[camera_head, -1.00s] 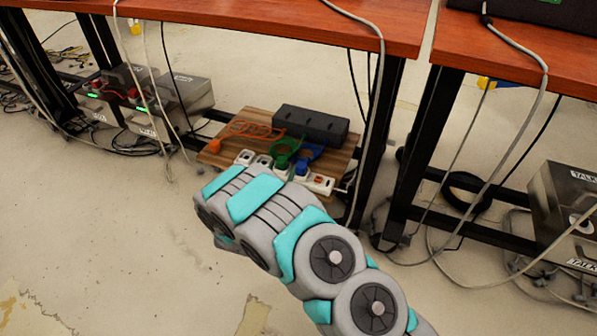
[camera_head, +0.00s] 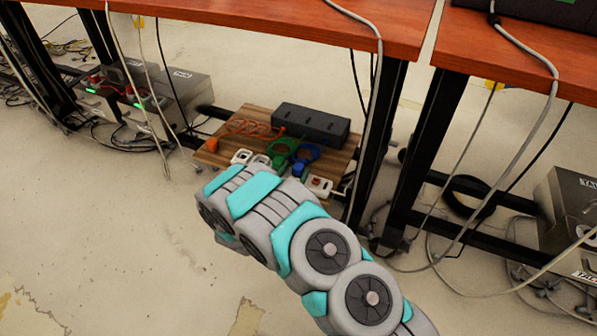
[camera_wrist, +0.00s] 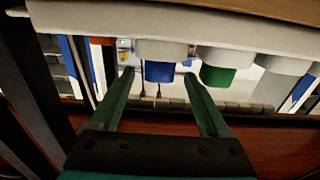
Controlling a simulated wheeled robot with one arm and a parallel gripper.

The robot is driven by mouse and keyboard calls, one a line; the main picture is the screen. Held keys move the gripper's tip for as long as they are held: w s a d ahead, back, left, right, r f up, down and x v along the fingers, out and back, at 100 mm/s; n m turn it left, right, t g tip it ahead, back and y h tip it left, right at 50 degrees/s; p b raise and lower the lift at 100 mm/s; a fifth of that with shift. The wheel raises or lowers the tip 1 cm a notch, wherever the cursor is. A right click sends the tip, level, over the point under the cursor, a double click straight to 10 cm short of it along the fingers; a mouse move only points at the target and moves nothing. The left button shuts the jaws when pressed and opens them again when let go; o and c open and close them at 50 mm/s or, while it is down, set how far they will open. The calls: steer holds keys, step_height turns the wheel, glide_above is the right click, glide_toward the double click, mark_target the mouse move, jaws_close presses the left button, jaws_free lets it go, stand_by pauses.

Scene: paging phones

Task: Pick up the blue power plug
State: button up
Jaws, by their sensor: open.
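The blue power plug (camera_head: 299,169) stands in a white power strip (camera_head: 318,187) on a wooden board on the floor under the red table. In the wrist view, which looks upside down, the blue plug (camera_wrist: 159,72) juts from the pale strip (camera_wrist: 90,16). My gripper (camera_wrist: 159,78) is open, its two green fingers apart and empty. In that picture the blue plug lies between the fingertips; I cannot tell the depth left between them. In the head view my arm hides my gripper and part of the strip.
A green plug (camera_wrist: 218,76) is beside the blue one, close to one fingertip. An orange cable (camera_head: 255,128) and a black box (camera_head: 311,123) are on the wooden board (camera_head: 232,116). Black table legs (camera_head: 377,150) and hanging cables stand nearby. The red tabletop (camera_head: 270,22) is overhead.

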steer(key=shift+b+x, duration=0.3)
steer(key=shift+x, duration=2.4)
steer(key=shift+c, duration=0.2)
jaws_close()
